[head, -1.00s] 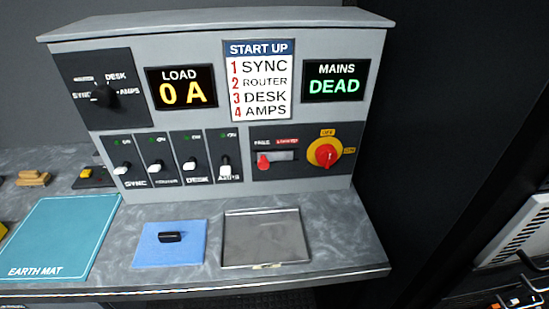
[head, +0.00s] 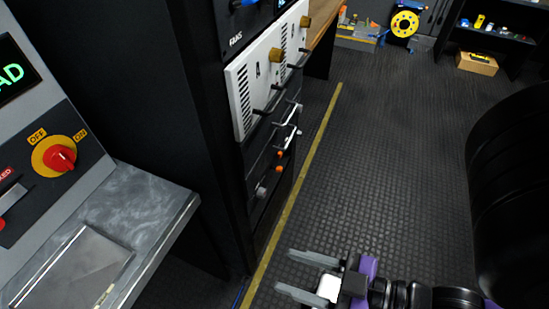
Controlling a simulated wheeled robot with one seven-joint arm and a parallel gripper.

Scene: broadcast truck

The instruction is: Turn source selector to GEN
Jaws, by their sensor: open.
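A red rotary knob (head: 62,158) on a round yellow plate sits on the grey console panel at the left of the head view. Labels stand above it; one reads OFF, and I cannot make out GEN on any of them. I cannot tell for sure that this is the source selector. My gripper (head: 287,272) is low in the middle of the view, out over the floor. Its two grey fingers are apart, point left and hold nothing. It is well right of the console and apart from the knob.
The console's grey worktop (head: 160,203) juts out at the left with a metal tray (head: 75,265) on it. A black rack (head: 245,130) with handles stands between console and aisle.

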